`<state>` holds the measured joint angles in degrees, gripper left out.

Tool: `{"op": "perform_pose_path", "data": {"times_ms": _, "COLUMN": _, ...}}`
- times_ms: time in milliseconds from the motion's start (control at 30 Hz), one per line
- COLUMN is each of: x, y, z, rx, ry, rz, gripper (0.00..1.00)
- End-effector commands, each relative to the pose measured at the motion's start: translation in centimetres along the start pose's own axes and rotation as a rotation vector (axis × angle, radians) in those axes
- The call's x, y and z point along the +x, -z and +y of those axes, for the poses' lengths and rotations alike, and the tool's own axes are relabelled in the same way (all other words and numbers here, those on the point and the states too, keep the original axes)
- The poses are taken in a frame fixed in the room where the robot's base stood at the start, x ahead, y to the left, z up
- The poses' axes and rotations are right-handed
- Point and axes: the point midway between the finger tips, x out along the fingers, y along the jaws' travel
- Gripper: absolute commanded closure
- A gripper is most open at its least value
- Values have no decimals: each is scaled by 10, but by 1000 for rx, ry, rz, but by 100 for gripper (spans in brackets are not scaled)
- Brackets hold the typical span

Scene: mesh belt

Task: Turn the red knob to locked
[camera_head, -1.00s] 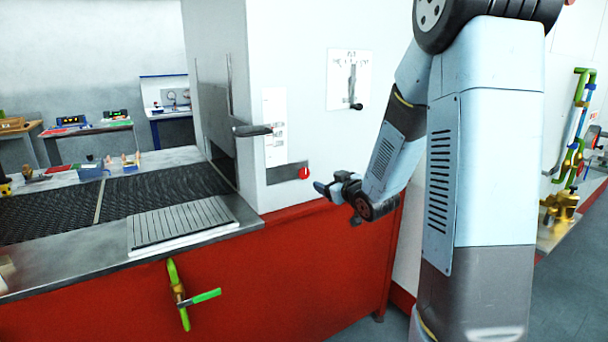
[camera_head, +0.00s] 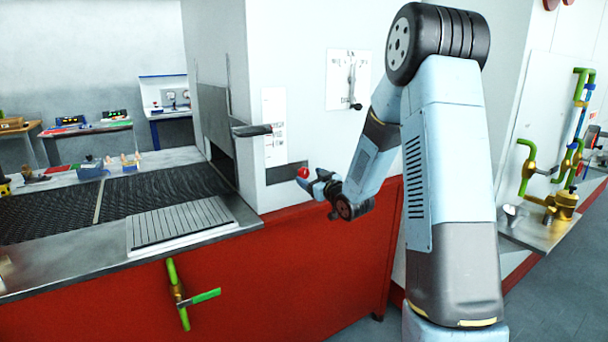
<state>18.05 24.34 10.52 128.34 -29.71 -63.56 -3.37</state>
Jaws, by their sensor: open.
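The red knob (camera_head: 303,172) sits low on the white machine's front face, at the right end of a dark strip below a white label. My gripper (camera_head: 311,181) is right at the knob, just below and to its right in the picture, and its tip partly overlaps the knob's lower edge. The jaws are open, but small and dark here. I cannot tell whether they are around the knob or only in front of it. The knob's marking and its turned position are too small to read.
A black lever handle (camera_head: 252,130) juts out left of the knob. A panel with a small lever (camera_head: 351,92) is above right. The mesh belt (camera_head: 160,184) runs at left. A green-handled valve (camera_head: 178,294) sticks out from the red base (camera_head: 300,265).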

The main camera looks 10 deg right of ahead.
Motion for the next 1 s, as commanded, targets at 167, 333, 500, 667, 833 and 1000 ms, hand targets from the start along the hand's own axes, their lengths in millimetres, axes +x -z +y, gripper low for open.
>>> {"op": "perform_pose_path", "data": {"times_ms": 167, "x": 28, "y": 0, "z": -1, "rx": -1, "ry": 2, "rz": 1, "gripper": 29}}
{"op": "perform_pose_path", "data": {"times_ms": 333, "x": 45, "y": 0, "z": 0, "rx": -1, "ry": 0, "rz": 0, "gripper": 29}}
{"op": "perform_pose_path", "data": {"times_ms": 500, "x": 51, "y": 0, "z": 0, "rx": -1, "ry": 0, "rz": 0, "gripper": 29}}
{"op": "perform_pose_path", "data": {"times_ms": 667, "x": 52, "y": 0, "z": 0, "rx": -1, "ry": 0, "rz": 0, "gripper": 29}}
{"op": "perform_pose_path", "data": {"times_ms": 833, "x": 51, "y": 0, "z": 0, "rx": -1, "ry": 0, "rz": 0, "gripper": 37}}
{"op": "perform_pose_path", "data": {"times_ms": 1000, "x": 51, "y": 0, "z": 0, "rx": -1, "ry": 0, "rz": 0, "gripper": 53}}
